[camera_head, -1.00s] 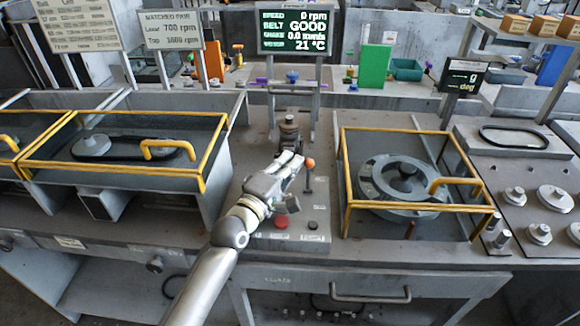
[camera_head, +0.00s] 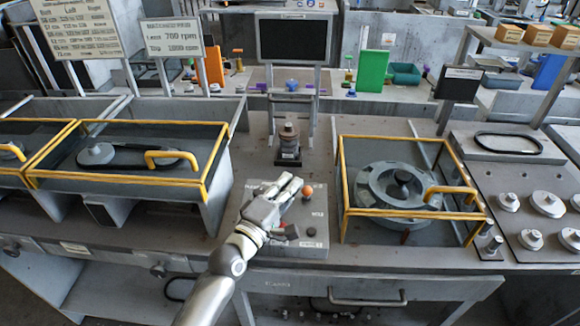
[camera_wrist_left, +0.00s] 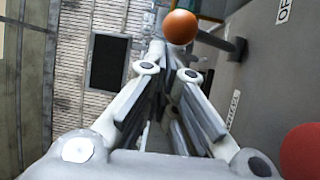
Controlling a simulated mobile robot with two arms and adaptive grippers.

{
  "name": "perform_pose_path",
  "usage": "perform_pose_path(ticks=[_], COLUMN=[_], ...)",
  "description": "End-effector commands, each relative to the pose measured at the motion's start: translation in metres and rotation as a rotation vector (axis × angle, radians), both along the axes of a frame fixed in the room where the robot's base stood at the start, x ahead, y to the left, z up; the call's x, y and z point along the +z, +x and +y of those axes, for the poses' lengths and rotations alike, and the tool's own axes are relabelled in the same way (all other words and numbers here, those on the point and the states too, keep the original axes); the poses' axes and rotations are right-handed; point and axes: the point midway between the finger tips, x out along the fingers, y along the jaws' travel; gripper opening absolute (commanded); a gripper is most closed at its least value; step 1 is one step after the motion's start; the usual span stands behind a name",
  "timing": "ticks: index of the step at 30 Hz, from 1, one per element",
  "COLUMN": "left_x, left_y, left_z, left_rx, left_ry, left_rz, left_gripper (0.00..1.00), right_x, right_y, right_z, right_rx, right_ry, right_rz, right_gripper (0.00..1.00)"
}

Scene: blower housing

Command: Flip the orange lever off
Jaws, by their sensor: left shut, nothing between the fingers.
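The orange lever's ball knob (camera_head: 307,190) shows just right of my left gripper's fingertips in the head view. In the left wrist view the orange ball (camera_wrist_left: 180,27) is just beyond the fingertips, on a dark stem. My left gripper (camera_head: 290,184) is shut and empty over the grey control panel (camera_head: 312,228). Whether the fingers touch the knob I cannot tell. A red button shows at the right edge of the left wrist view (camera_wrist_left: 301,152). My right gripper is not in view.
The display screen (camera_head: 293,40) behind the panel is dark. A yellow-framed guard (camera_head: 343,180) with a round housing (camera_head: 400,185) stands right of the panel. Another yellow-framed guard (camera_head: 120,180) stands left. A dark cylindrical part (camera_head: 288,140) stands behind the gripper.

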Motion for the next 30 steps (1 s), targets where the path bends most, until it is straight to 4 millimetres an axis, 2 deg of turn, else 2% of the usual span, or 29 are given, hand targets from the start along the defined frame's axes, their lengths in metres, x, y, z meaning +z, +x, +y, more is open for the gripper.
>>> perform_pose_path(ticks=[5, 8, 21, 30], left_x=[-0.001, -0.002, -0.009, -0.01], left_y=[-0.002, -0.01, -0.082, -0.106], left_z=[0.002, 0.006, 0.041, 0.053], left_rx=[0.001, 0.002, 0.0, -0.001], left_ry=[0.0, 0.001, 0.002, 0.001], left_rz=[0.0, 0.002, 0.002, 0.0], left_gripper=[0.0, 0.0, 0.0, 0.0], right_x=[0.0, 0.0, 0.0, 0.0], right_y=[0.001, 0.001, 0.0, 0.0], right_z=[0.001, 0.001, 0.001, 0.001], right_rx=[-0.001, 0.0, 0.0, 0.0], right_ry=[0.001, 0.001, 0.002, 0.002], right_rz=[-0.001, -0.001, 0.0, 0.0], right_gripper=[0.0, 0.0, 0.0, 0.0])
